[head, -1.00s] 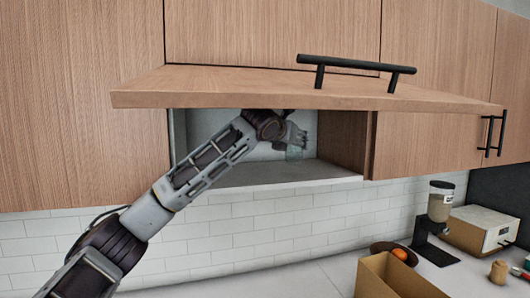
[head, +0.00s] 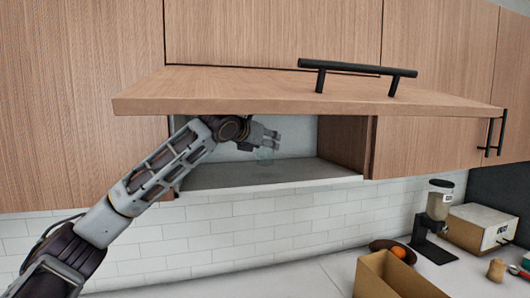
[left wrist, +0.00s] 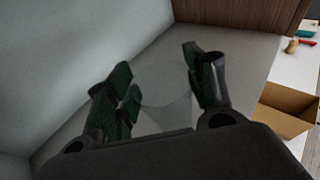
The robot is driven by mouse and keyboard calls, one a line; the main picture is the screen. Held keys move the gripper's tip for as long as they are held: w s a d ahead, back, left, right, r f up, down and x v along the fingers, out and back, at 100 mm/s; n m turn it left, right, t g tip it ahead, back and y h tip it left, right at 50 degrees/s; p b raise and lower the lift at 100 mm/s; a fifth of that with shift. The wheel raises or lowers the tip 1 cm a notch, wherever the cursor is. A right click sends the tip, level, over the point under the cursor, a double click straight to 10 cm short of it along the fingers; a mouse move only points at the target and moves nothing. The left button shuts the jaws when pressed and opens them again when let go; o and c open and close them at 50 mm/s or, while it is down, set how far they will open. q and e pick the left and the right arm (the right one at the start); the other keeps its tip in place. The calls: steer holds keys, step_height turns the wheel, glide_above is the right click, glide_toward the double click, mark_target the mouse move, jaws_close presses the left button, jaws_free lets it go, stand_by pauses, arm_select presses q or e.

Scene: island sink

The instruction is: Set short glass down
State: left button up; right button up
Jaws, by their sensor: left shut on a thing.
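The short glass (head: 264,154) is clear and faint, inside the open wall cabinet (head: 315,181). My left gripper (head: 262,140) reaches under the raised cabinet door and is shut on the glass. In the left wrist view the glass (left wrist: 165,98) shows between the two dark fingers of the left gripper (left wrist: 163,90). The glass is close over the grey cabinet floor (left wrist: 240,60); I cannot tell whether it touches. My right gripper is not in view.
The raised wooden door (head: 300,88) with its black handle (head: 357,68) hangs over my arm. The cabinet floor right of the glass is clear. Below, the counter holds an open cardboard box (head: 390,277), a bowl (head: 383,245) with an orange fruit and a dispenser (head: 437,215).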

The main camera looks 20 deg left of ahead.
mark_target(261, 150)
arm_select(q)
steer(key=shift+f+p, duration=0.35)
steer(key=shift+f, duration=1.4)
steer(key=shift+f, duration=0.1)
steer(key=o, duration=1.1)
steer(key=shift+b+v, duration=1.6)
steer(key=shift+v, duration=4.45)
steer(key=shift+d, duration=0.1)
